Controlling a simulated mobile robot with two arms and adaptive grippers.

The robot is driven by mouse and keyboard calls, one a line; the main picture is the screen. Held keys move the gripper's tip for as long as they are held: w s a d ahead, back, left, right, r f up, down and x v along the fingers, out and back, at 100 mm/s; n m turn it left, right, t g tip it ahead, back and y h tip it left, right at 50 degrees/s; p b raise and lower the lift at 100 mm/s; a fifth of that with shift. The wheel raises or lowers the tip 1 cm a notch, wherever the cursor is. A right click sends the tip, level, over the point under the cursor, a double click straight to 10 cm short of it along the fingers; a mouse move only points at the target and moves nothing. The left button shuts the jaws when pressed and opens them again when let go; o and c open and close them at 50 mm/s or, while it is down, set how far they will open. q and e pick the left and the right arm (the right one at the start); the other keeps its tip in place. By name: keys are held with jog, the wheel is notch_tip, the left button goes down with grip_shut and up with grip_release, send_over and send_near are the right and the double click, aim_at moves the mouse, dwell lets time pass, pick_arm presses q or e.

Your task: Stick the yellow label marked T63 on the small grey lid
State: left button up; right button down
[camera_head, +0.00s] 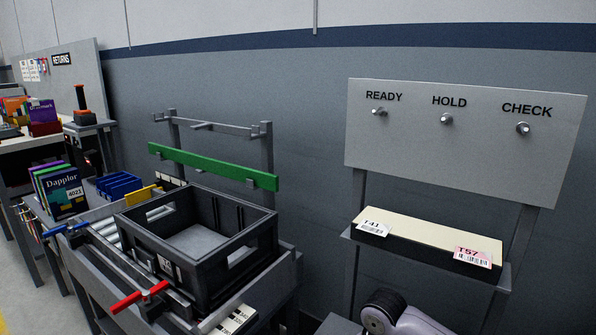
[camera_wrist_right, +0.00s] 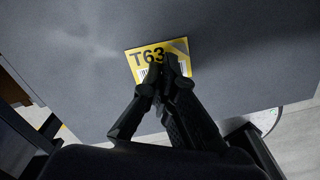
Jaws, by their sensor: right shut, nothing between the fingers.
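The yellow label marked T63 (camera_wrist_right: 148,55) lies flat against a broad, plain grey surface (camera_wrist_right: 230,75) in the right wrist view. I cannot tell whether this surface is the small grey lid. My right gripper (camera_wrist_right: 164,70) is shut and empty, its dark fingertips together in front of the label. The fingers hide the label's lower middle. I cannot tell whether the fingertips touch it. The label does not show in the head view. My left gripper is in neither view.
In the head view a black crate (camera_head: 255,226) stands on a bench at centre. A shelf (camera_head: 430,238) at right bears a white T41 label (camera_head: 373,228) and a pink T57 label (camera_head: 473,257). Above it is a READY, HOLD, CHECK board (camera_head: 455,165) with three pegs.

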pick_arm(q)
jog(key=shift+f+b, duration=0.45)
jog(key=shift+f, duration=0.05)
pick_arm(e)
jog(key=shift+f, duration=0.9)
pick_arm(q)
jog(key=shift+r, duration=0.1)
pick_arm(e)
jog(key=shift+r+p, duration=0.65)
jog(key=shift+r, duration=0.05)
jog(key=shift+r+p, duration=0.65)
jog(key=shift+r, duration=0.1)
jog(key=shift+r+p, duration=0.7)
jog(key=shift+r, duration=0.1)
jog(key=shift+r+p, duration=0.65)
jog(key=shift+r, duration=0.1)
pick_arm(q)
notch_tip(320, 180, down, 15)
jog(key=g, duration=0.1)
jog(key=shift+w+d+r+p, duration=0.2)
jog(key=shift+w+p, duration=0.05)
jog(key=shift+p, duration=0.2)
pick_arm(e)
jog(key=shift+r, duration=0.55)
